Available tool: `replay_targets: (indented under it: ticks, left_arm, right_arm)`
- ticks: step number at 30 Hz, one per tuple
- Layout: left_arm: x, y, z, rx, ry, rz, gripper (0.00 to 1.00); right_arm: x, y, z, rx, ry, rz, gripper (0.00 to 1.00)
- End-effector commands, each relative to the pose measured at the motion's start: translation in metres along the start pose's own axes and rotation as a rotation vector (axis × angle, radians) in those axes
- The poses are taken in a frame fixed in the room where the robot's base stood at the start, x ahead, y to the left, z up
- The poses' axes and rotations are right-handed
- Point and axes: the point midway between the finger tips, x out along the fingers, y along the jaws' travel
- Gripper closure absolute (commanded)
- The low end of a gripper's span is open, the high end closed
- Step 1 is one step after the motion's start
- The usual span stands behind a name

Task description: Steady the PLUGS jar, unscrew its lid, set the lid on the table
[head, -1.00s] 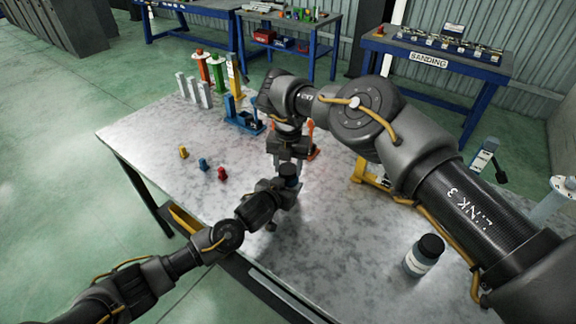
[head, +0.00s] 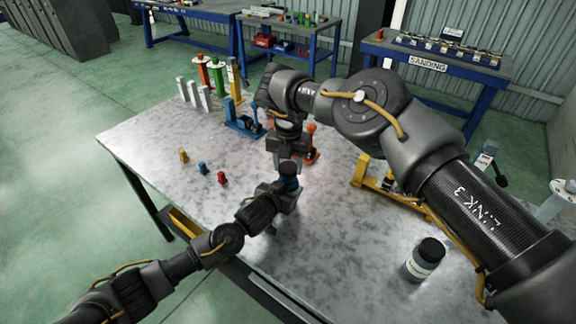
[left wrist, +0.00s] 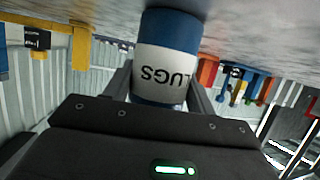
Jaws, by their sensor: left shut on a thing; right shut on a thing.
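The PLUGS jar (left wrist: 165,60) is blue with a white label, of which "LUGS" shows upside down in the left wrist view. My left gripper (left wrist: 160,92) is shut around it, one finger on each side. In the head view the jar's blue side (head: 290,184) shows just below its dark lid (head: 288,168). My left gripper (head: 287,194) comes in low from the left. My right gripper (head: 288,158) points down from above and is shut on the lid. Its fingertips are partly hidden, and I cannot tell how loose the lid is.
Another dark-lidded jar (head: 424,258) stands at the right front of the table (head: 330,235). Yellow, blue and red pegs (head: 203,168) stand at the left. Coloured posts (head: 217,75) and a blue fixture (head: 243,122) are at the back. The front middle is clear.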

Motion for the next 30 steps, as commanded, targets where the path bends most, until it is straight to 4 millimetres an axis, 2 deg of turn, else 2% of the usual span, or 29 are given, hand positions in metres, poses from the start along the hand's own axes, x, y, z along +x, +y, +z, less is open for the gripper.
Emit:
replay_targets:
  ticks: [8, 18, 25, 26, 30]
  left_arm:
    - [0.000, 0.000, 0.001, 0.001, -0.002, 0.001, 1.00]
    - [0.000, 0.000, 0.001, 0.001, -0.002, 0.000, 1.00]
    - [0.000, 0.000, 0.001, 0.001, -0.002, 0.001, 1.00]
    - [0.000, 0.000, 0.001, 0.001, -0.002, 0.001, 0.42]
    - [0.000, 0.000, 0.001, 0.000, -0.001, 0.000, 0.23]
  right_arm:
    - [-0.002, 0.000, 0.000, 0.000, -0.001, 0.001, 0.80]
    - [-0.038, 0.000, 0.001, 0.000, -0.003, 0.000, 0.80]
    - [-0.040, 0.000, 0.000, 0.000, -0.001, 0.000, 0.80]
    - [-0.040, 0.000, 0.000, 0.000, -0.001, 0.000, 0.80]
    - [-0.040, 0.000, 0.000, 0.000, -0.001, 0.000, 0.80]
